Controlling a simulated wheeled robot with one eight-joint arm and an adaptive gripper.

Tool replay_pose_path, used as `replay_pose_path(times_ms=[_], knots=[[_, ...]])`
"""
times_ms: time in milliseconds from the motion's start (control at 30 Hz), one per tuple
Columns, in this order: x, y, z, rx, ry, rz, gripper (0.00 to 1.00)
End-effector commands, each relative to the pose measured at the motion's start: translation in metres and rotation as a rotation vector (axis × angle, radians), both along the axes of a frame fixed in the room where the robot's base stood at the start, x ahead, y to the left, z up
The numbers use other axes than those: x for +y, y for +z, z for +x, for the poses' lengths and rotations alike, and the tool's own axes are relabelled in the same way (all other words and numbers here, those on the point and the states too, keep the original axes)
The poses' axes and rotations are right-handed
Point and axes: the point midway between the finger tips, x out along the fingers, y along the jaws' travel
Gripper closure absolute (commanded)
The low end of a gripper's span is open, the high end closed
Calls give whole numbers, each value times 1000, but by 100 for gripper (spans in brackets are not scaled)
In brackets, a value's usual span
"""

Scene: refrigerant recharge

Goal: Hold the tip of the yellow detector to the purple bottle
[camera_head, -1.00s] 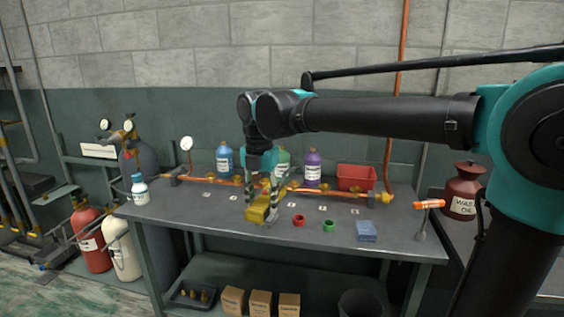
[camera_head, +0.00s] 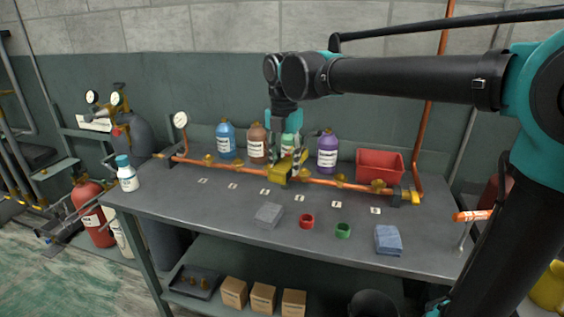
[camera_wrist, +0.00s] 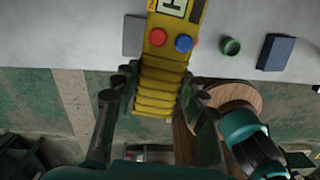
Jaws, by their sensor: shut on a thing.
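The yellow detector (camera_head: 278,174) is held in my gripper (camera_head: 286,170), above the bench in front of the bottle row. In the wrist view, the ribbed yellow handle of the detector (camera_wrist: 162,88) lies between the two fingers of my gripper (camera_wrist: 158,92). Its screen and a red and a blue button show near the top edge; its tip is outside that view and hard to make out in the head view. The purple bottle (camera_head: 327,153) stands upright at the back of the bench, right of the detector and apart from it.
A copper pipe (camera_head: 320,182) with brass valves runs in front of the bottles. Blue (camera_head: 226,141), brown (camera_head: 257,145) and green (camera_head: 291,143) bottles stand left of the purple one, a red bin (camera_head: 380,165) right.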

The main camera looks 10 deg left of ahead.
Motion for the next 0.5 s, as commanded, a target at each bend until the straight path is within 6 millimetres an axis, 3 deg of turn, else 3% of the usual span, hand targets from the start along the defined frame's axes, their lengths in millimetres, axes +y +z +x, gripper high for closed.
replay_pose_path(times_ms=[500], knots=[[-15,-19,38,0,-1,0,83]])
